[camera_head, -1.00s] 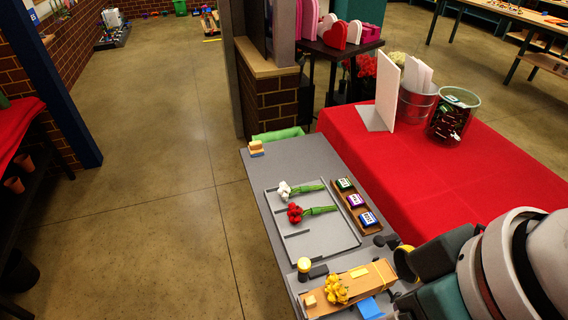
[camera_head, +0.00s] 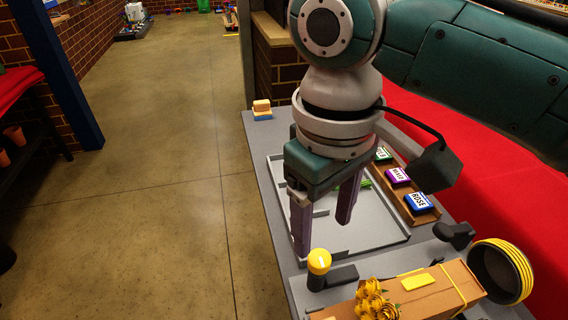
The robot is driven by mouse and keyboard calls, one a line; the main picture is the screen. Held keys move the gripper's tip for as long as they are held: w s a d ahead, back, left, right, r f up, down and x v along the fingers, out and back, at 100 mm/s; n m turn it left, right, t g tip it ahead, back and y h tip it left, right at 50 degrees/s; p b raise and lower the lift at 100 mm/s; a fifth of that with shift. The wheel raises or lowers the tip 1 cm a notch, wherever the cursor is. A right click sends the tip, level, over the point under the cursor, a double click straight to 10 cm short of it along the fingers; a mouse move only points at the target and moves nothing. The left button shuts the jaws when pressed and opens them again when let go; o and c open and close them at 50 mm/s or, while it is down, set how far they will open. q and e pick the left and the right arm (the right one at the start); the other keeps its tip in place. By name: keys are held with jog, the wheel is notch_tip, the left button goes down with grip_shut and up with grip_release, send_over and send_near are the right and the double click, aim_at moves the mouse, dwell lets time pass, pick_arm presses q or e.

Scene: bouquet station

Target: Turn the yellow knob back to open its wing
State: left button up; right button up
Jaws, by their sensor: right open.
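The yellow knob (camera_head: 319,262) stands upright on a short black post near the front left edge of the grey table. A black block (camera_head: 343,276) lies just right of its post; I cannot tell whether this is the wing. My right gripper (camera_head: 324,237) points down over the pale tray, just above and behind the knob in the picture. Its two purple-grey fingers are apart with nothing between them, and the knob is not between them. My left gripper is out of view.
Yellow flowers (camera_head: 374,300) lie on a wooden wrap board (camera_head: 428,294) in front. A black cup with yellow rings (camera_head: 503,270) is to its right. The pale tray (camera_head: 377,243) is partly hidden by my gripper. Labelled blocks, including a blue one (camera_head: 418,202), line its right side.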

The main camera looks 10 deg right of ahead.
aim_at(320, 258)
notch_tip(320, 258, down, 7)
jog(key=shift+d+r+b, duration=0.1)
jog(key=shift+b, duration=0.55)
grip_shut()
